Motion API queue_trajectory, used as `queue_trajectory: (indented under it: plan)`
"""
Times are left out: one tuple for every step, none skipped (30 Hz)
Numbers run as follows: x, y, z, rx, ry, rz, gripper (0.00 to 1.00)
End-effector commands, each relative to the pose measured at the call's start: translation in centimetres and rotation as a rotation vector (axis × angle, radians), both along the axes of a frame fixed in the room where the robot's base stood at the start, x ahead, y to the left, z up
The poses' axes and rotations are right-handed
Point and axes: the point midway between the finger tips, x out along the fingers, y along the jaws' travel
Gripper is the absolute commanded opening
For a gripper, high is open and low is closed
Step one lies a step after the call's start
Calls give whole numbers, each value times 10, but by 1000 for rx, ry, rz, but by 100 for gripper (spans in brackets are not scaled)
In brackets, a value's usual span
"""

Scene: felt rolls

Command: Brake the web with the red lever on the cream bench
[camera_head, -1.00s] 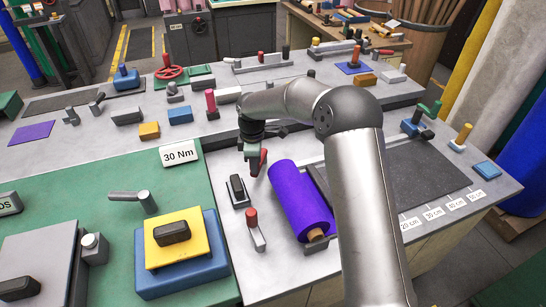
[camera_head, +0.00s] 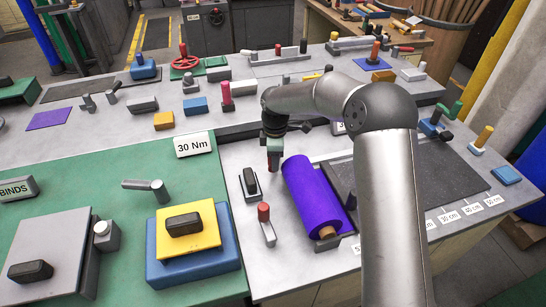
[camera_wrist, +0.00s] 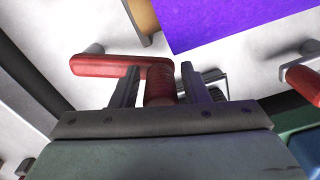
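The red lever (camera_wrist: 110,65) shows in the wrist view as a flat red arm on a grey pivot. Its thick red handle (camera_wrist: 160,85) stands between the two fingers of my gripper (camera_wrist: 160,82), with narrow gaps seeming to remain on both sides. In the head view my gripper (camera_head: 272,152) points down over the red lever, whose lower red part (camera_head: 273,164) shows beneath it. The purple felt roll (camera_head: 312,195) lies just to its right and also shows in the wrist view (camera_wrist: 225,18). My gripper hides most of the lever in the head view.
A second red-knobbed lever (camera_head: 264,213) stands nearer, left of the roll; its knob also shows in the wrist view (camera_wrist: 304,82). A black-handled block (camera_head: 250,184) stands left of my gripper. A dark mat (camera_head: 420,175) lies right. A 30 Nm sign (camera_head: 194,144) stands farther left.

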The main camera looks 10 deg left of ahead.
Motion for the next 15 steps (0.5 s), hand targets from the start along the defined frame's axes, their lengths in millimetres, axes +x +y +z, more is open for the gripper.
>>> queue_trajectory:
  plan:
    - [0, 0, 0, 1, -1, 0, 50]
    - [0, 1, 0, 1, -1, 1, 50]
    - [0, 1, 0, 2, -2, 2, 50]
    - [0, 2, 0, 3, -2, 3, 50]
    - [0, 2, 0, 3, -2, 3, 50]
    - [0, 2, 0, 4, -1, 4, 50]
    - [0, 3, 0, 4, -1, 4, 50]
    - [0, 3, 0, 4, -2, 5, 50]
    - [0, 3, 1, 5, -2, 5, 50]
    - [0, 3, 2, 5, -2, 5, 50]
    - [0, 3, 4, 6, -3, 5, 50]
    - [0, 3, 7, 6, -3, 5, 50]
    - [0, 4, 10, 6, -3, 5, 50]
    - [0, 4, 14, 6, -4, 5, 50]
    - [0, 4, 20, 6, -6, 5, 50]
